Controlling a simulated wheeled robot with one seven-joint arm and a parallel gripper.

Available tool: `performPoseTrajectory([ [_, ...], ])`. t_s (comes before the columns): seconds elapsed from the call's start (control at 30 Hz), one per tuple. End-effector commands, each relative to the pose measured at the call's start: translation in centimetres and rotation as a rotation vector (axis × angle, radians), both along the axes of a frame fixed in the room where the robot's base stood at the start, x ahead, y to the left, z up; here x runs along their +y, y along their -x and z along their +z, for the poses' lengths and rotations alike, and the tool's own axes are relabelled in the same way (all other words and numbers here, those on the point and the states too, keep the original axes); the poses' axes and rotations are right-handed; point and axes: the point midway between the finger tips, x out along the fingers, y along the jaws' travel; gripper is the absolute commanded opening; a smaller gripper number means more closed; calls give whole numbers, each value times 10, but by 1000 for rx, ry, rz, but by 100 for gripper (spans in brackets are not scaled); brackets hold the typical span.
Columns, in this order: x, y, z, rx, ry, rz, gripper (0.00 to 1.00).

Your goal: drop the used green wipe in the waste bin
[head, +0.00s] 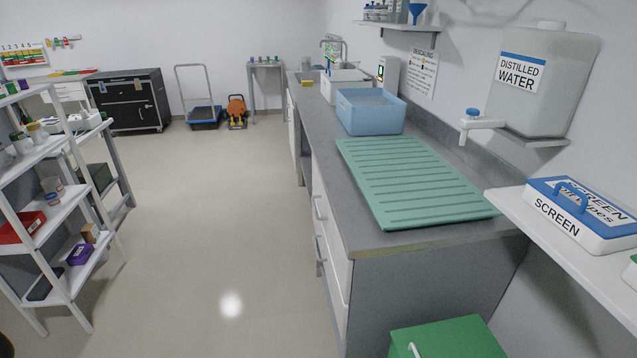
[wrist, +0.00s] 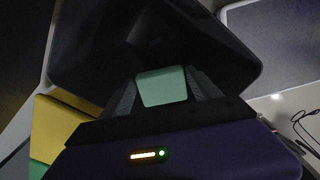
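The pale green wipe (wrist: 162,86) is in the wrist view, between the two fingers of my gripper (wrist: 163,88). Both fingers touch its sides, so my gripper is shut on it. Beyond the wipe is a wide, dark, open container (wrist: 150,40) that looks like a bin seen from above. The wipe lines up with its near part in the picture. I cannot read any label on it, and its inside is too dark to make out. My gripper and the wipe are not visible in the head view.
A yellow surface (wrist: 65,127) and a green one lie left of the dark container. In the head view, a green box (head: 450,340) stands below the counter (head: 410,242), which carries a ribbed green mat (head: 410,180) and blue tub (head: 370,115). The floor (head: 210,220) is clear.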

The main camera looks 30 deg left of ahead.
Motion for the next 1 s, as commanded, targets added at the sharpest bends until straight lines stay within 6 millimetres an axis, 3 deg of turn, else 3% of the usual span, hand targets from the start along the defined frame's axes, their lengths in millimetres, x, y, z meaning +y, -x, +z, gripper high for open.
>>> performPoseTrajectory([
  [0.1, 0, 0, 0, 0, 0, 0, 92],
  [0.47, 0, 0, 6, -1, 1, 0, 92],
  [0.8, 0, -1, 58, -3, 2, 1, 92],
  [1.0, 0, 0, 76, -1, 1, 0, 92],
])
